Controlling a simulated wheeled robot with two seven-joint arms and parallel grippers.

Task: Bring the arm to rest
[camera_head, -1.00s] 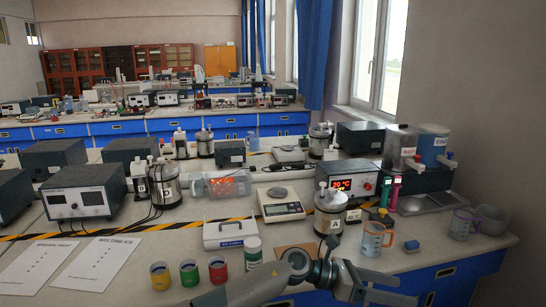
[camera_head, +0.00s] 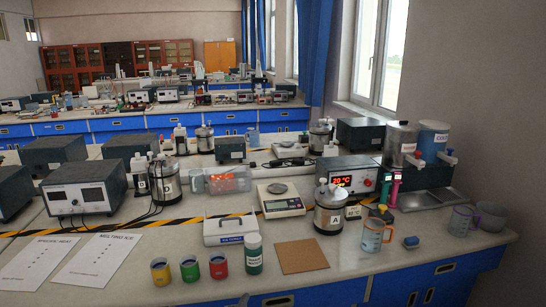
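Neither of my grippers shows in the head view, and nothing of either hand can be seen over the bench (camera_head: 130,215). A flat brown square board (camera_head: 302,256) lies bare near the bench's front edge. A green-and-white jar (camera_head: 254,254) stands just left of it.
Yellow (camera_head: 161,272), green (camera_head: 190,269) and red (camera_head: 219,267) cups stand along the front edge. A metal vessel marked A (camera_head: 328,216), a clear mug with orange trim (camera_head: 374,238) and a small blue block (camera_head: 411,242) stand right of the board. A white case (camera_head: 230,230) is behind the jar.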

